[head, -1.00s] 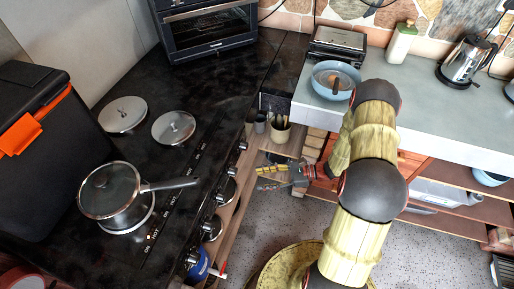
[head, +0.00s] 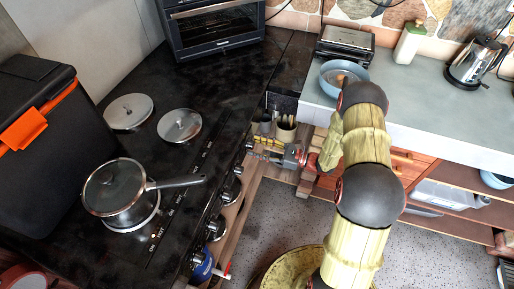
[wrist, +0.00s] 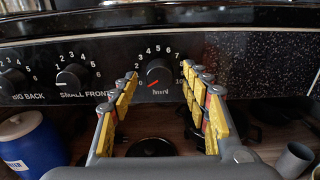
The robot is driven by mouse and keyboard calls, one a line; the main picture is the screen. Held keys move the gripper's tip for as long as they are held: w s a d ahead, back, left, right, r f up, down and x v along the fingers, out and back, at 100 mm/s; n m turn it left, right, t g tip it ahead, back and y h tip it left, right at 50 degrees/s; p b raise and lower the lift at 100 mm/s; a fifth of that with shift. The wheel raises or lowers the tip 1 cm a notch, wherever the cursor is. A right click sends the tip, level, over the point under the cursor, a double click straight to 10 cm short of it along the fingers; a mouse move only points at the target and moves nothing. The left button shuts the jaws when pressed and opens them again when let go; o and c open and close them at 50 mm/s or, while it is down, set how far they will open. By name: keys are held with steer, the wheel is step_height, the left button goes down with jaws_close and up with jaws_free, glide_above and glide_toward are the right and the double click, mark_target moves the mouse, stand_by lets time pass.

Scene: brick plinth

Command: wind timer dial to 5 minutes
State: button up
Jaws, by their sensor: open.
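The timer dial (wrist: 158,72) is a round black knob on the stove's black front panel, in the middle of the wrist view. White numbers ring it, and a red mark shows at its lower left, near the low end of the scale. My gripper (wrist: 161,73) is open, with one yellow-and-grey finger on each side of the dial in the picture. I cannot tell whether the fingers touch it. In the head view, my gripper (head: 268,146) is at the far end of the stove's front edge, and the timer dial is not clear there.
Other knobs, such as the small front knob (wrist: 72,76), sit to the left on the panel. Below are a blue container (wrist: 32,142) and a grey cup (wrist: 294,158). A lidded pan (head: 116,188) stands on the stove (head: 120,80). A counter (head: 440,105) is at the right.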

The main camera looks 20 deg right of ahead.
steer(key=shift+w+a, duration=0.1)
steer(key=shift+a, duration=0.05)
steer(key=shift+c, duration=0.7)
steer(key=c, duration=1)
